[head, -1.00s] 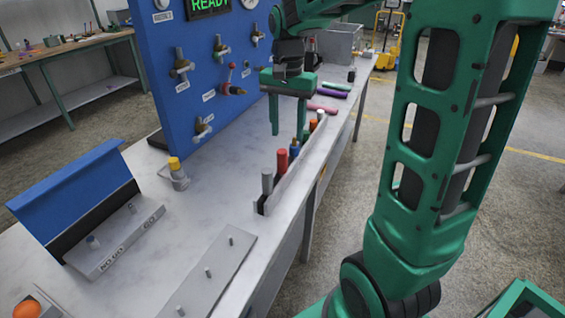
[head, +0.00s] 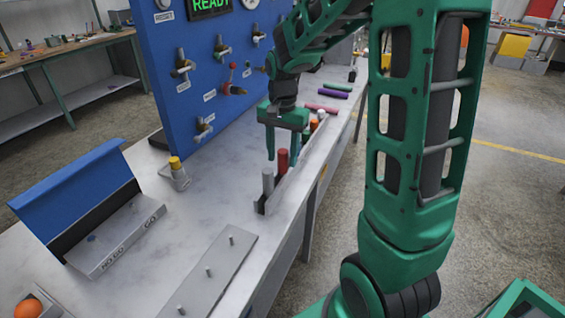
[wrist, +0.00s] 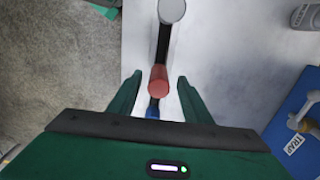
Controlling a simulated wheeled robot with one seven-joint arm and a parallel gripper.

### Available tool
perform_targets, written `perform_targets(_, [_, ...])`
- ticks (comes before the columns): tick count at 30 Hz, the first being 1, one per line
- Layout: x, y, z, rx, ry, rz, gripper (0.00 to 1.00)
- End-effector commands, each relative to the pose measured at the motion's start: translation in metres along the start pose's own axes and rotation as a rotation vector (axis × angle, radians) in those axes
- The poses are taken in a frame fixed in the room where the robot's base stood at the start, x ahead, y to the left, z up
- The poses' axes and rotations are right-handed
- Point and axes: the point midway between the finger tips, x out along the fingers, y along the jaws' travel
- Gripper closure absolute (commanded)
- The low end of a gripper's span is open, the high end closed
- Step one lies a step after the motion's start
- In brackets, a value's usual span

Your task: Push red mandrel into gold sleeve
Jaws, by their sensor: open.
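The red mandrel (head: 282,160) stands upright in the narrow rack (head: 300,173) on the bench. My gripper (head: 283,159) is open and points down over it, with a finger on either side. In the wrist view the red mandrel (wrist: 158,80) lies between the two fingertips (wrist: 160,77), with a visible gap on each side.
A grey cylinder (head: 268,182) stands nearer in the rack; a blue one (wrist: 153,108) is behind the red. A yellow-topped piece (head: 175,164) stands left. A pegged plate (head: 208,272) and GO/NO GO block (head: 118,240) lie in front. Bench between rack and board is clear.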

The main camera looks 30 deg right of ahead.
Motion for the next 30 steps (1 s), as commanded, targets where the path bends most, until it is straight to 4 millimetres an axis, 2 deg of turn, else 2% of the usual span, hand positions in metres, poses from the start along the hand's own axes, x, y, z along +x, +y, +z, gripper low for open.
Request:
perform_targets(4, [0.0143, 0.0001, 0.0002, 0.0, -0.001, 0.002, 0.55])
perform_targets(12, [0.0164, -0.0001, -0.0001, 0.0, 0.0, 0.0, 0.55])
perform_targets(18, [0.0163, -0.0002, -0.0001, 0.0, 0.0, 0.0, 1.0])
perform_targets(30, [0.0122, -0.0004, -0.0004, 0.0, 0.001, -0.001, 1.0])
